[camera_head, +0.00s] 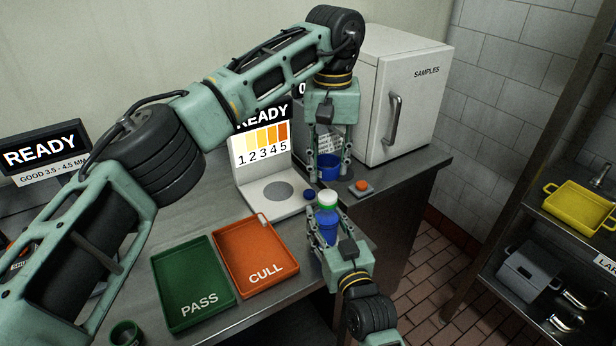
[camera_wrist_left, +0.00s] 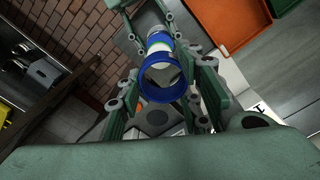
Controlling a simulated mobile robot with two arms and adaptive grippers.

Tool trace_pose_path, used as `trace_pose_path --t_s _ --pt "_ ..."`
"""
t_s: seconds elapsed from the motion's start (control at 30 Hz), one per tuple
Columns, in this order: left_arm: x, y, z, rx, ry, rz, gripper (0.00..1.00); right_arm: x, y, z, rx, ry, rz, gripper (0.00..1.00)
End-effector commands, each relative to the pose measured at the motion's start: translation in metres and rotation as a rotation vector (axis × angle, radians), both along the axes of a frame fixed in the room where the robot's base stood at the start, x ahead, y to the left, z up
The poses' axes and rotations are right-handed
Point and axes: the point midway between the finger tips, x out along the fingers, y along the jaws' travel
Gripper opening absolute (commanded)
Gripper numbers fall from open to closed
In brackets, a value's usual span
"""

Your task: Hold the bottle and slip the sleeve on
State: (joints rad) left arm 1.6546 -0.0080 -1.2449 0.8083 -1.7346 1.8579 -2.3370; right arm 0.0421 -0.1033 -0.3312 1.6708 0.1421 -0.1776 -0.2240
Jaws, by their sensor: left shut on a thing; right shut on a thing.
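The blue sleeve (camera_head: 328,168) is a short open ring. My left gripper (camera_head: 329,158) is shut on it and points down, holding it in the air. The blue bottle (camera_head: 326,222), with a white top and green band, is upright below. My right gripper (camera_head: 325,238) is shut around its body from below. In the head view the sleeve is above the bottle's top with a gap between them. In the left wrist view the sleeve (camera_wrist_left: 162,92) shows as a ring between my left fingers. Whether the two line up exactly is hard to tell.
A green PASS tray (camera_head: 191,284) and an orange CULL tray (camera_head: 257,262) lie on the counter to the left. A white stand (camera_head: 262,192) with a colour chart is behind. A red button (camera_head: 362,186) and the SAMPLES fridge (camera_head: 403,91) are at the right back.

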Motion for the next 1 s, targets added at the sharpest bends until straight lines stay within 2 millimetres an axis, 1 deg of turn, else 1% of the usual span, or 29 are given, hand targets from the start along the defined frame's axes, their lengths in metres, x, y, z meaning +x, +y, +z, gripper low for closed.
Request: trace_pose_path --t_s 0.1,0.23,0.7,1.0 --pt "0.001 -0.004 0.002 0.004 0.001 0.002 0.23 0.000 0.000 -0.001 0.000 0.001 0.000 0.11" --pt "0.001 -0.004 -0.002 0.004 0.002 0.001 0.23 0.000 0.000 -0.001 0.001 0.001 0.000 0.11" --pt "0.001 -0.004 -0.038 0.003 0.002 0.002 0.23 0.000 0.000 0.000 0.001 0.001 0.001 0.11" --pt "0.002 -0.004 -0.052 0.003 0.001 0.003 0.23 0.000 0.000 0.000 0.001 0.001 0.001 0.11"
